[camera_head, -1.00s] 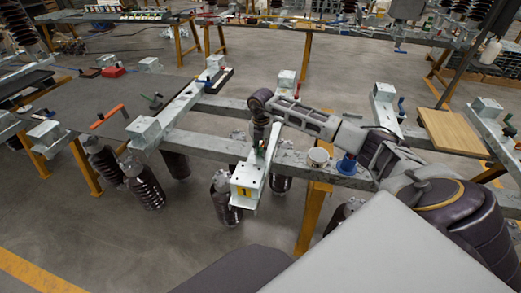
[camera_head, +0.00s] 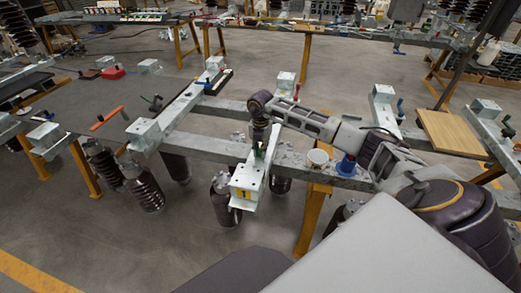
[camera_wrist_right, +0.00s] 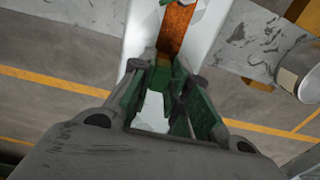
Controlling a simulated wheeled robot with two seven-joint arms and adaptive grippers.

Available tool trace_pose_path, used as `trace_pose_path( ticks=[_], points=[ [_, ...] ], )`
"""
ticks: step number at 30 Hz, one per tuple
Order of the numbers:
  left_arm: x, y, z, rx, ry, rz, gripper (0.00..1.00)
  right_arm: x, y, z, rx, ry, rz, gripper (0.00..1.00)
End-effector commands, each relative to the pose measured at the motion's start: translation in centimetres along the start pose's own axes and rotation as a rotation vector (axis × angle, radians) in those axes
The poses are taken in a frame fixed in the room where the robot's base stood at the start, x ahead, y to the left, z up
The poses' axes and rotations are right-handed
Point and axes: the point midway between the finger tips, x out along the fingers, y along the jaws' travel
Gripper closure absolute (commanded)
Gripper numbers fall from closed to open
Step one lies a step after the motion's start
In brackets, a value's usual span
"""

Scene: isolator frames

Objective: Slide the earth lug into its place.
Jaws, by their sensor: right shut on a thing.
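My right gripper (camera_head: 259,152) points down over a pale metal bracket with a yellow label (camera_head: 243,182) on the crossbeam. In the right wrist view, its green-padded fingers (camera_wrist_right: 163,66) are closed at the tips on the near end of a rusty, copper-coloured strip, which looks like the earth lug (camera_wrist_right: 178,28). The strip runs away from the tips along the pale bracket. Its far end reaches the top of the picture beside a whitish piece. In the head view the arm and fingers hide the lug. I cannot tell whether it is seated. My left gripper is not in view.
A pale round cup (camera_head: 318,157) and a blue item (camera_head: 346,165) stand on the crossbeam (camera_head: 292,160) to the right. A wooden board (camera_head: 450,131) lies farther right. A grey table (camera_head: 95,100) with an orange-handled tool (camera_head: 106,118) is at left. Dark insulators hang below.

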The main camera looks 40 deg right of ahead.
Motion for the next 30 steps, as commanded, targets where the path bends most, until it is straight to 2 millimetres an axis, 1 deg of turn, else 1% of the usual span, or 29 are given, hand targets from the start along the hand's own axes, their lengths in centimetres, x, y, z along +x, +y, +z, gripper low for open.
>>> trace_pose_path(
  ticks=[27,28,30],
  points=[
    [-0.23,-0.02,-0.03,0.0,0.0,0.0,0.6,0.01,-0.01,0.0,0.0,0.0,0.0,1.0],
    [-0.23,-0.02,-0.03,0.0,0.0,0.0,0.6,0.01,-0.01,0.0,0.0,0.0,0.0,0.79],
    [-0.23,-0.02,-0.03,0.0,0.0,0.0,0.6,0.01,-0.01,0.0,0.0,0.0,0.0,0.7]
  ],
)
